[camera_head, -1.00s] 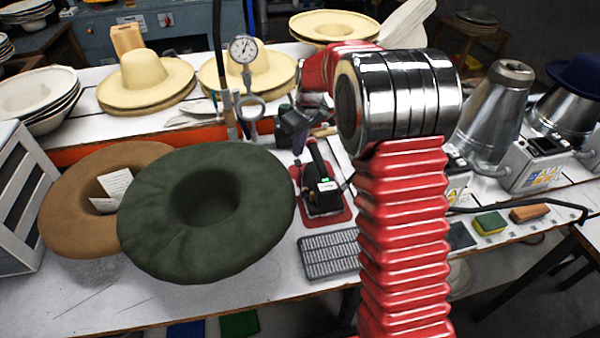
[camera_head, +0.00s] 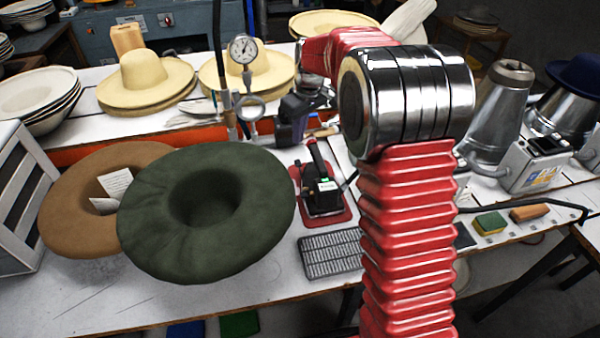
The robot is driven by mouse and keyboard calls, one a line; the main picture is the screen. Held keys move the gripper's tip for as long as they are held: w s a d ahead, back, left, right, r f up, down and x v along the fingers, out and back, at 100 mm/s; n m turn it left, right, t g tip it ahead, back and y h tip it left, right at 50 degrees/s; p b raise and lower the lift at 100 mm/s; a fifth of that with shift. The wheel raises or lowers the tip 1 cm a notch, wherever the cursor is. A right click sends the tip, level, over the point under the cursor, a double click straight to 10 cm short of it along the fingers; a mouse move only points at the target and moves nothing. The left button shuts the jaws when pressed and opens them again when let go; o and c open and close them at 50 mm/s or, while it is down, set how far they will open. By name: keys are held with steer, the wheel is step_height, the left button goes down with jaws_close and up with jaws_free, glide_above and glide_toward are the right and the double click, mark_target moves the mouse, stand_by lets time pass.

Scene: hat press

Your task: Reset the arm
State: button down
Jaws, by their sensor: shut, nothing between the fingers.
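My red ribbed arm rises at the right of centre, with a shiny metal joint at its top. Its forearm reaches away to the left behind that joint. My gripper (camera_head: 291,128) is the small dark end in front of the orange-red strip, beside the gauge stand. It is shut and nothing shows in it. The fingertips are small and hard to make out. No hat or tool visibly moves with it.
A dark green hat (camera_head: 150,235) and a brown hat (camera_head: 75,225) lie at the left of the bench. A pressure gauge (camera_head: 243,49) stands near my gripper. A black iron (camera_head: 324,190) rests on a red pad. Metal cones (camera_head: 497,115) stand right.

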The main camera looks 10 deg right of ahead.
steer(key=shift+m, duration=0.3)
steer(key=s+r+m+t, duration=0.1)
steer(key=s+r, duration=0.3)
steer(key=s, duration=1.4)
steer(key=s+r+m+t+h, duration=0.1)
steer(key=s+r+m, duration=0.3)
steer(key=s, duration=1.5)
steer(key=shift+a+r+t, duration=0.25)
steer(key=shift+r+t, duration=0.55)
